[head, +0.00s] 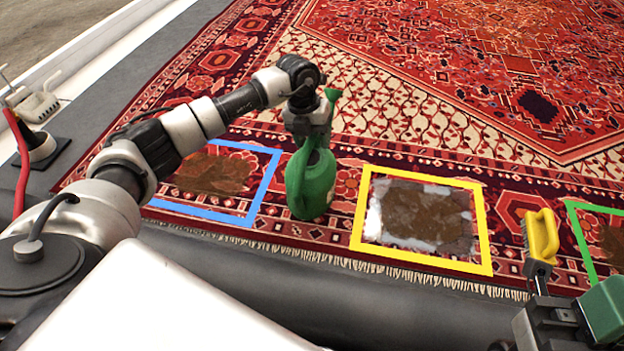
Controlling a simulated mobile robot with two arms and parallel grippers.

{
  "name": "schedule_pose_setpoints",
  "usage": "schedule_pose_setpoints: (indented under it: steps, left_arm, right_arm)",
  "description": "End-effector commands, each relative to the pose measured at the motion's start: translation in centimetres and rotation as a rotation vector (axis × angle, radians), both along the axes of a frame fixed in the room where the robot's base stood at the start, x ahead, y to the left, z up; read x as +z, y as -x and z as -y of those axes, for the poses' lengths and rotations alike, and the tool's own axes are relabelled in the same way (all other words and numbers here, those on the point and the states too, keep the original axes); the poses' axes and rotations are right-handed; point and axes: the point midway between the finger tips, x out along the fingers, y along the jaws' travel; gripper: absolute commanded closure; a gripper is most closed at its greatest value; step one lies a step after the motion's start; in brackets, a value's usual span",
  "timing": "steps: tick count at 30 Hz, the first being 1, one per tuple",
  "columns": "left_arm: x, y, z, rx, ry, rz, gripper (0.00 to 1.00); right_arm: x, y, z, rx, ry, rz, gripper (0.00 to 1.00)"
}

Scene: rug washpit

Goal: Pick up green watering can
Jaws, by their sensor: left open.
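The green watering can (312,187) stands upright on the rug, between the blue and yellow frames. Its spout rises behind my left gripper, and the green rose shows at the top beside the wrist. My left gripper (306,137) is open, pointing down at the top of the can. The fingertips overlap the can's upper part, so I cannot tell whether they touch it or surround its handle. My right gripper (541,284), at the lower right, is shut on a yellow-handled brush (543,236), held with its bristles facing left.
The patterned red rug (440,75) covers most of the floor. A blue frame (262,190), a yellow frame (361,210) and a green frame (580,235) surround brown stained patches. A grey edge (370,308) runs along the front. A red hose (20,165) hangs at the left.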

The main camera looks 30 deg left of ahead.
Motion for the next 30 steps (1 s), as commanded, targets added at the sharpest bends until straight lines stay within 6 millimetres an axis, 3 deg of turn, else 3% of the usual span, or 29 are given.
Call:
schedule_pose_setpoints:
  steps: [3, 11, 21, 30]
  left_arm:
    - [-1.36, -0.02, 0.21, 0.000, 0.000, -0.002, 0.47]
    - [-1.38, -0.03, 0.25, 0.000, 0.000, -0.001, 0.47]
    - [-1.35, -0.04, 0.24, 0.000, 0.000, -0.001, 0.99]
    - [-1.06, -0.16, 0.25, 0.001, 0.003, 0.005, 1.00]
  right_arm:
    - [0.09, -0.25, -0.05, -0.001, 0.002, 0.018, 1.00]
    - [0.31, -0.31, -0.07, -0.002, 0.002, 0.020, 1.00]
    - [0.30, -0.30, -0.08, -0.001, 0.002, 0.020, 1.00]
    - [0.34, -0.29, -0.07, -0.001, 0.002, 0.020, 1.00]
